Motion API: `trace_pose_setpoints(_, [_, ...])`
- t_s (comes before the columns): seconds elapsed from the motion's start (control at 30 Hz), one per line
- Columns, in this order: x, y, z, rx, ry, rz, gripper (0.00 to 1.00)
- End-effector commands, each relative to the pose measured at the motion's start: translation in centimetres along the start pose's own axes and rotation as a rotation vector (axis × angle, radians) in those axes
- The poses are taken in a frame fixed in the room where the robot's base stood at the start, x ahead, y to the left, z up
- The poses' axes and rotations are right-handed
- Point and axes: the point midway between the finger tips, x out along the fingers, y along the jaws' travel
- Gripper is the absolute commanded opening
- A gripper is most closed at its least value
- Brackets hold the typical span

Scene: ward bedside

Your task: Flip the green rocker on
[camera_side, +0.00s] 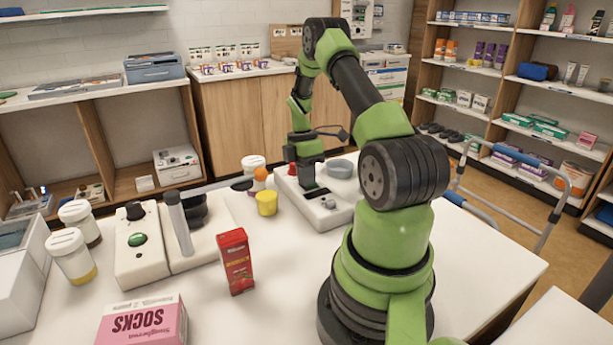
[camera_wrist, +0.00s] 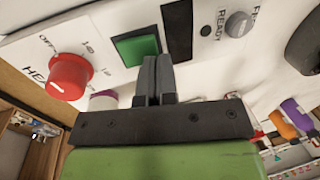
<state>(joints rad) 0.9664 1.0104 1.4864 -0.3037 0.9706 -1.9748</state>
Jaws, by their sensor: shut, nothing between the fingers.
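The green rocker (camera_wrist: 136,46) is a square green switch in a dark frame on a white panel (camera_wrist: 110,28) in the wrist view. Which way it is tipped I cannot tell. My gripper (camera_wrist: 154,64) is shut and empty, its fingertips close to the rocker's lower right edge; whether they touch it I cannot tell. In the side view my gripper (camera_side: 308,180) points down over the white control box (camera_side: 340,212), and the rocker is hidden there.
A red knob (camera_wrist: 69,76) stands left of the rocker, a dark strip (camera_wrist: 177,30) and grey knob (camera_wrist: 239,24) right. A red carton (camera_side: 236,262) stands in front.

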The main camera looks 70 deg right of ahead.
Motion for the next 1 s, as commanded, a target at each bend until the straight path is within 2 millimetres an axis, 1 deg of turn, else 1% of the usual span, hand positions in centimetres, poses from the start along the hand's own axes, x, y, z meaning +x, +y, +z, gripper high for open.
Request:
trace_pose_setpoints(0.27, [2.0, -1.0, 0.0, -0.002, 0.0, -0.009, 0.0])
trace_pose_setpoints(0.57, [2.0, -1.0, 0.1, -0.003, -0.002, -0.009, 0.0])
trace_pose_setpoints(1.0, [1.1, 0.6, 0.1, -0.004, -0.002, -0.002, 0.0])
